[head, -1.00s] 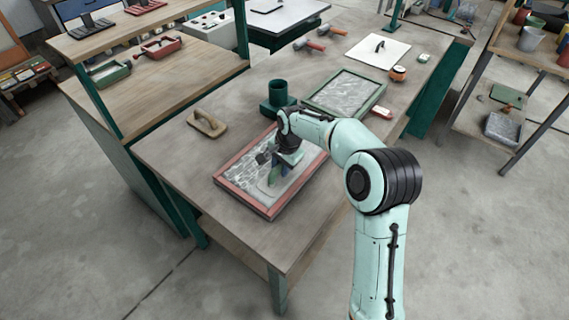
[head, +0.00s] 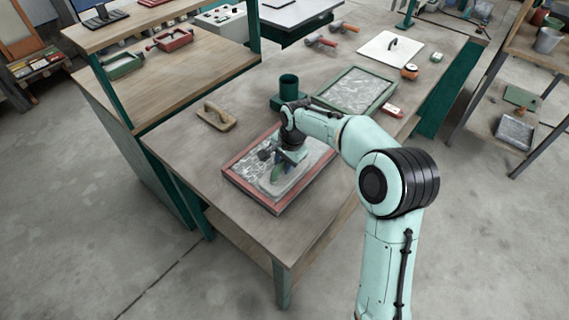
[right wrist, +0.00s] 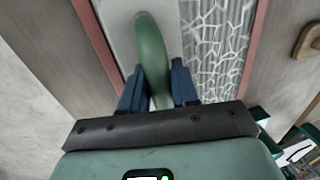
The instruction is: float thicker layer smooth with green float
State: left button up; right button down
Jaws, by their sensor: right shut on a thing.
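My right gripper (head: 283,168) is shut on the green float (right wrist: 151,50) by its curved green handle; in the right wrist view the blue fingers (right wrist: 158,88) close on both sides of the handle. The float is over the red-framed tray (head: 247,192) on the workbench. Whether the float's plate touches the layer is hard to tell. My left gripper is out of view.
A green-framed tray (head: 387,97) with a similar patterned layer lies behind. A tan wooden float (head: 216,117) lies left of the red frame. A white board (head: 391,49) is further back. The bench front is clear.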

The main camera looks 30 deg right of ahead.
jog(key=shift+w+r+p, duration=0.15)
jog(key=shift+r+p, duration=1)
jog(key=shift+r, duration=1.6)
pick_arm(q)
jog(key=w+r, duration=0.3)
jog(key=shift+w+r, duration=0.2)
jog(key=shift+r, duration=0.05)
pick_arm(e)
jog(key=shift+f, duration=0.1)
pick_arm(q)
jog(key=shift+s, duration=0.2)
